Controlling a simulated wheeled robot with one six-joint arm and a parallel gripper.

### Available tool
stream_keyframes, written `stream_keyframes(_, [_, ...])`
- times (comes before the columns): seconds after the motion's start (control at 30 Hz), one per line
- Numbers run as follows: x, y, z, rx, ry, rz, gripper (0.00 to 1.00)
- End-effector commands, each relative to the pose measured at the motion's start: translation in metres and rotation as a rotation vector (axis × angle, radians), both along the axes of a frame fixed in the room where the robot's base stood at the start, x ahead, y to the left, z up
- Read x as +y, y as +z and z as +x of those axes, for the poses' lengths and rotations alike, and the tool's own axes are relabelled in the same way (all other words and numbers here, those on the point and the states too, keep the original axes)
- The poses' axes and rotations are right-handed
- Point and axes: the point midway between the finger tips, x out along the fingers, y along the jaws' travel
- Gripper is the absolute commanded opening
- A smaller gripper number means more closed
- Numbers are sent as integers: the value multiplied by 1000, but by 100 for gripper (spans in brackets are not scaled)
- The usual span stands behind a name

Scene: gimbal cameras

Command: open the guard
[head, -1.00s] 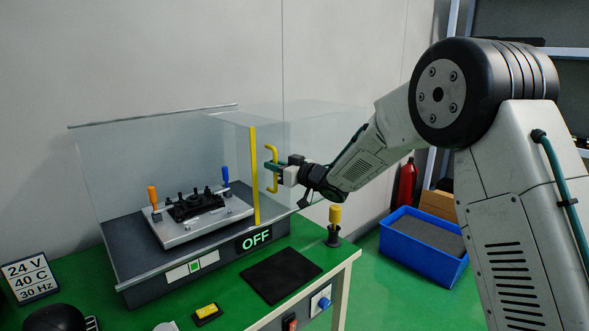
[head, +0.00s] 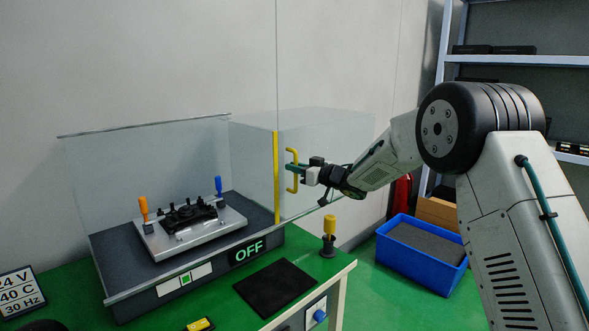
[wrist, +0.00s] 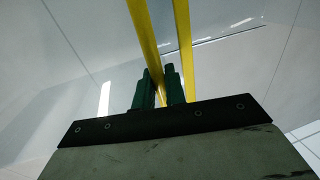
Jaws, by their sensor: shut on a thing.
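The guard (head: 326,150) is a clear sliding cover with a yellow edge strip (head: 276,178) and a yellow handle (head: 291,170). It stands to the right of the fixture, so the front left part of the machine is uncovered. My gripper (head: 297,171) is shut on the yellow handle. In the wrist view, the green fingers (wrist: 160,88) sit on either side of a yellow bar, with a second yellow bar beside it. The machine base (head: 185,282) carries a metal plate with a black fixture (head: 190,214) and shows a lit OFF sign (head: 248,250).
An orange-handled clamp (head: 143,207) and a blue-handled one (head: 218,185) stand on the plate. A yellow-topped tool (head: 329,228) stands at the green table's right edge, near a black mat (head: 274,288). A blue bin (head: 421,264) is on the floor at right.

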Motion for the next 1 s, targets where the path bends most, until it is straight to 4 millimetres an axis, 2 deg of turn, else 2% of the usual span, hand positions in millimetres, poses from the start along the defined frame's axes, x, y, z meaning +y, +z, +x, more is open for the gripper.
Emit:
stream_keyframes(0.03, [0,2,0,-3,0,2,21])
stream_keyframes(0.07, [0,2,0,-3,0,2,29])
stream_keyframes(0.4, [-4,1,-2,-1,-2,1,29])
stream_keyframes(0.8, [-52,1,-39,-1,-2,0,29])
stream_keyframes(1.0, [-62,1,-48,-1,-1,2,29])
